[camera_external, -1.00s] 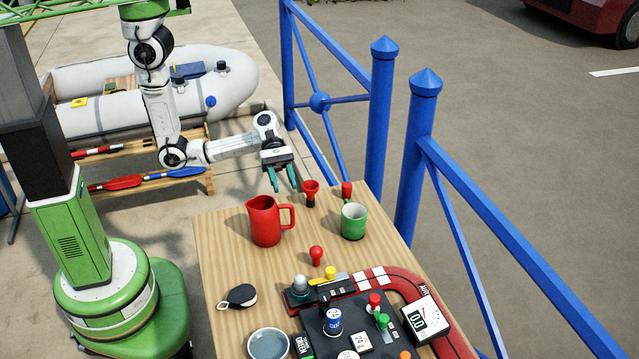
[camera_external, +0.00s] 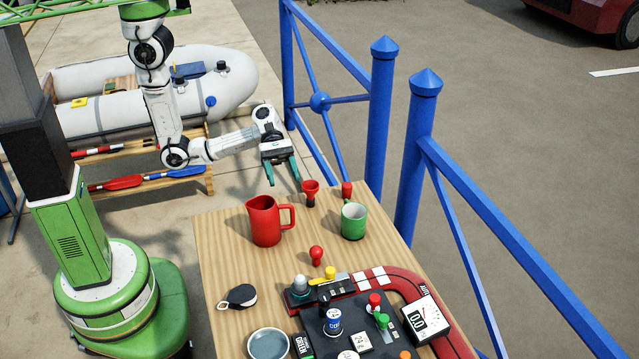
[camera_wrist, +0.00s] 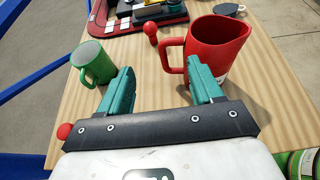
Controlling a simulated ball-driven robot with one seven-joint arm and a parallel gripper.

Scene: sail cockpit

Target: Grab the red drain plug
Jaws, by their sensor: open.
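Three small red pieces are on the wooden table, and I cannot tell for sure which is the drain plug. A red flared piece with a dark stem (camera_external: 310,192) stands at the far edge, just right of my gripper (camera_external: 283,182). A small red piece (camera_external: 347,190) is behind the green mug; a red piece at the left in the wrist view (camera_wrist: 64,131) seems to be the same one. A round-headed red piece (camera_external: 316,254) stands nearer the instruments. My gripper is open and empty, apart from all three. The flared piece is hidden in the wrist view.
A red pitcher (camera_external: 264,221) and a green mug (camera_external: 353,220) stand on the table (camera_external: 225,260). A black instrument panel (camera_external: 345,325) fills the near end, with a bowl (camera_external: 268,343) beside it. A blue railing (camera_external: 381,110) runs along the right.

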